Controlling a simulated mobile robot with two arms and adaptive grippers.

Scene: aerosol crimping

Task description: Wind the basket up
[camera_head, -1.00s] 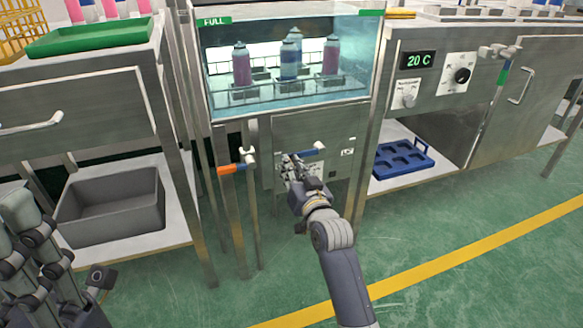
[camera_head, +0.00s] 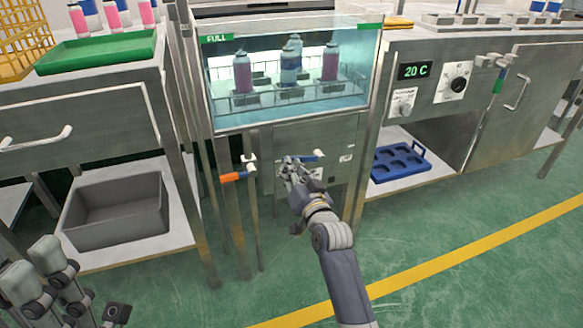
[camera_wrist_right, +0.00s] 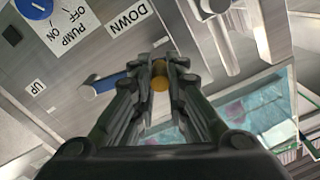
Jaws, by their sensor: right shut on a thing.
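On the panel below is a blue crank arm (camera_head: 304,158) with a white end. My right gripper (camera_head: 293,165) is at the crank. In the right wrist view, its fingers are shut on the crank's orange knob (camera_wrist_right: 160,76), next to the blue crank arm (camera_wrist_right: 107,84). The UP label (camera_wrist_right: 37,87) and DOWN label (camera_wrist_right: 129,16) show around it. My left gripper (camera_head: 45,275) is at the lower left; its fingertips are unclear.
An orange-handled valve (camera_head: 233,177) is on pipes left of the crank. A grey bin (camera_head: 115,215) stands on the left lower shelf, a blue tray (camera_head: 395,163) on the right one. A pump switch label (camera_wrist_right: 70,30) is near the crank. The green floor in front is clear.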

